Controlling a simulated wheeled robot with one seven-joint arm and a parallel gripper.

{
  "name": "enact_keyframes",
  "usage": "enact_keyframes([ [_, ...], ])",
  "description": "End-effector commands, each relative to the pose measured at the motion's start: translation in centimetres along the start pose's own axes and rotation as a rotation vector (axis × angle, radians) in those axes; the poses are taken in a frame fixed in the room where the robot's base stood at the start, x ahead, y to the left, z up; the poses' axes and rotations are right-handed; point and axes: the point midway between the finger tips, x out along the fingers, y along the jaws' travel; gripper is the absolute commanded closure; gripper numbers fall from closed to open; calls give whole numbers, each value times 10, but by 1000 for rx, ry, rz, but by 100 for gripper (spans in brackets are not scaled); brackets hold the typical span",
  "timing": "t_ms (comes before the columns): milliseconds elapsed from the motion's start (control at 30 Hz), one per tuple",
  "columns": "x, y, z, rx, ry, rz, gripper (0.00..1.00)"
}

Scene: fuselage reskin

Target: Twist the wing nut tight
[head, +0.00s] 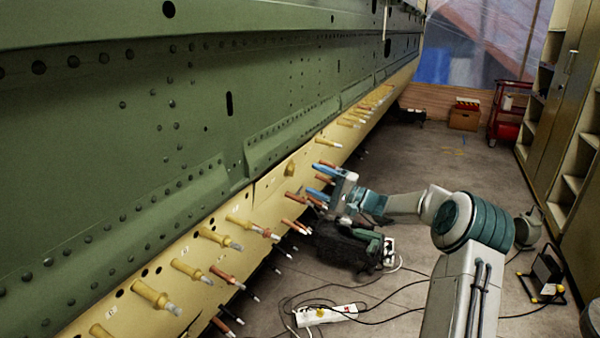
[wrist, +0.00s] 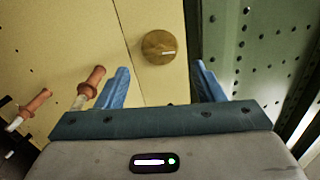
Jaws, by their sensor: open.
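A round brass-coloured piece (wrist: 158,47) with a pale bar across its face sits on the cream skin panel (wrist: 90,40), close to a panel seam. I take it to be the wing nut; it also shows in the head view (head: 290,169) as a small gold knob. My gripper (wrist: 161,67) is open and empty. Its two blue fingers point at the panel, one on each side of the piece in the wrist view, apart from it. In the head view my gripper (head: 311,179) is just right of the knob.
Copper-coloured pins (wrist: 92,82) stick out of the panel beside my left finger. Several yellow and copper pins (head: 155,297) line the cream strip under the green fuselage (head: 140,150). A power strip (head: 326,315) and cables lie on the floor. Shelving (head: 560,110) stands at the right.

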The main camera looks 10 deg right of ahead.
Motion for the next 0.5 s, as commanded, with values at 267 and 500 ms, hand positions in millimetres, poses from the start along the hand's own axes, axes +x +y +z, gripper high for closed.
enact_keyframes([
  [267, 48, 0, 1, 0, -2, 0, 38],
  [500, 61, 0, 0, 1, 1, 1, 38],
])
